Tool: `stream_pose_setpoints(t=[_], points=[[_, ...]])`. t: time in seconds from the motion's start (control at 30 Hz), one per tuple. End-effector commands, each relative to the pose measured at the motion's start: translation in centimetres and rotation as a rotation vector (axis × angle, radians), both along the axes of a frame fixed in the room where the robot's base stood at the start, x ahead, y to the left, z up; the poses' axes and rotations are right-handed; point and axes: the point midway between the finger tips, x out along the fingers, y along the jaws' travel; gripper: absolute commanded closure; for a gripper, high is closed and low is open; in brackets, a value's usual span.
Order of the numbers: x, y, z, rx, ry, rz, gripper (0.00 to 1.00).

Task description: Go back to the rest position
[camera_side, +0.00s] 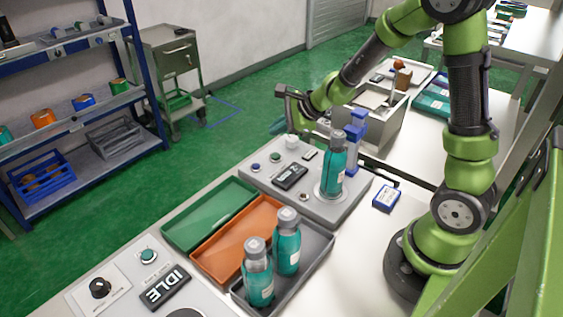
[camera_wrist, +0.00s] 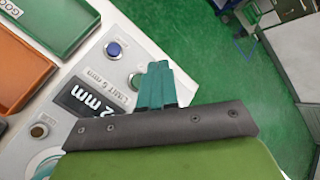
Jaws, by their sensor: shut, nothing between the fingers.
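My gripper shows in the wrist view with its two teal fingers (camera_wrist: 160,84) together and nothing between them. It hangs over the grey applicator panel, near a display (camera_wrist: 85,98) ending in "2 mm" and a "LIMIT 5 mm" label. In the side view my wrist reaches over the far left end of the panel (camera_side: 262,180); the fingertips are hard to make out there. A teal bottle with a grey cap (camera_side: 333,170) stands upright on the panel's round seat, beside a blue upright part (camera_side: 355,135). My gripper is apart from this bottle.
Two teal bottles (camera_side: 258,280) (camera_side: 287,250) stand in the dark grey tray (camera_side: 318,262). The orange tray (camera_side: 205,254) and green tray (camera_side: 190,228) are empty. A blue box (camera_side: 386,198) lies right of the panel. An open grey bin (camera_side: 385,128) stands behind. An IDLE display (camera_side: 166,288) is in front.

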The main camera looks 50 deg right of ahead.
Motion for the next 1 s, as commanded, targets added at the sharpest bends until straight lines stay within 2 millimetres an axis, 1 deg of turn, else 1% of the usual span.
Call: stream_pose_setpoints(t=[0.37, 0.47, 0.5, 0.57, 0.67, 0.7, 0.77, 0.8, 0.87, 0.9, 0.97, 1.0], points=[[0.0, 0.1, 0.0, 0.001, -0.001, 0.007, 1.00], [-0.5, 0.8, -0.4, -0.015, 0.010, 0.067, 1.00], [-0.9, 1.4, -0.6, -0.030, 0.019, 0.116, 1.00], [-1.8, 2.7, -0.1, -0.061, 0.018, 0.218, 1.00], [-3.9, 5.5, 2.0, -0.141, -0.008, 0.439, 1.00], [-5.0, 6.6, 2.9, -0.181, -0.022, 0.532, 1.00], [-6.7, 8.0, 4.2, -0.249, -0.040, 0.664, 1.00], [-7.9, 8.8, 5.0, -0.298, -0.052, 0.750, 1.00], [-9.8, 9.8, 6.1, -0.382, -0.069, 0.875, 1.00], [-11.2, 10.2, 6.8, -0.446, -0.077, 0.958, 1.00], [-13.3, 10.6, 7.8, -0.555, -0.089, 1.077, 1.00], [-14.6, 10.7, 8.4, -0.633, -0.094, 1.150, 1.00]])
